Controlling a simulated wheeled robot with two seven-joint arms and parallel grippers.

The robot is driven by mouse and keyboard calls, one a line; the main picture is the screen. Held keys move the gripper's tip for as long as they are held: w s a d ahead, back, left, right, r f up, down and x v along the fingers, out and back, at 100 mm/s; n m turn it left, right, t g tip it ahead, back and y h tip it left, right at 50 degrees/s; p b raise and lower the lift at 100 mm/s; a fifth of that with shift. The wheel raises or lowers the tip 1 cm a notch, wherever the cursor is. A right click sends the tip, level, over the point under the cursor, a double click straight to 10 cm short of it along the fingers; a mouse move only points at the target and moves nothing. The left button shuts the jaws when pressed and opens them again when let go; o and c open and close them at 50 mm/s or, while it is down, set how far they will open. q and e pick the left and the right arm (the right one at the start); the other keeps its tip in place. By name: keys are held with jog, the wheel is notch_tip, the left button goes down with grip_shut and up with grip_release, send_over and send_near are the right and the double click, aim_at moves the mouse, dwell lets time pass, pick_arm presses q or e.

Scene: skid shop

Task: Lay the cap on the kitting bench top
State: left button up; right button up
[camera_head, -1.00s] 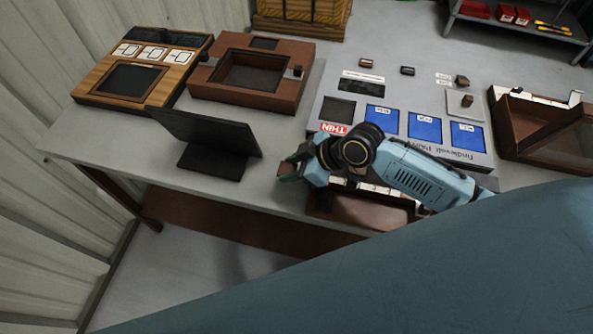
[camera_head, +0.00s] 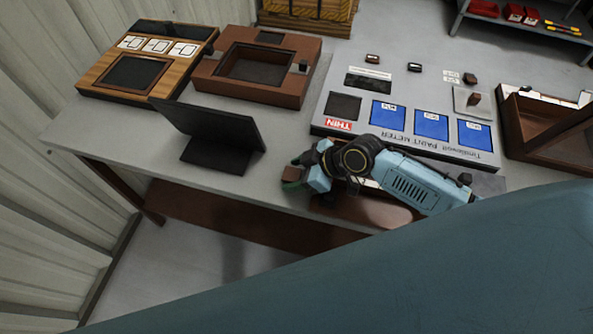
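My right gripper (camera_head: 292,182) is over the front edge of the grey kitting bench top (camera_head: 225,196), right of the black stand. A small brown block (camera_head: 292,173), which looks to be the cap, sits at its greenish fingertips and seems gripped. The wrist and fingers partly hide it. From this angle I cannot tell whether the block touches the bench top or is just above it. My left gripper is not in view.
A black tablet stand (camera_head: 212,135) is close left of the gripper. Behind are a wooden panel unit (camera_head: 90,75), a brown framed box (camera_head: 215,80) and a paint meter panel (camera_head: 345,106). A brown tray (camera_head: 530,120) stands at right. Bare bench lies around the stand.

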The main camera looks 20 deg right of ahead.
jog(key=shift+r, duration=0.2)
jog(key=p+v, duration=0.1)
jog(key=v, duration=1.1)
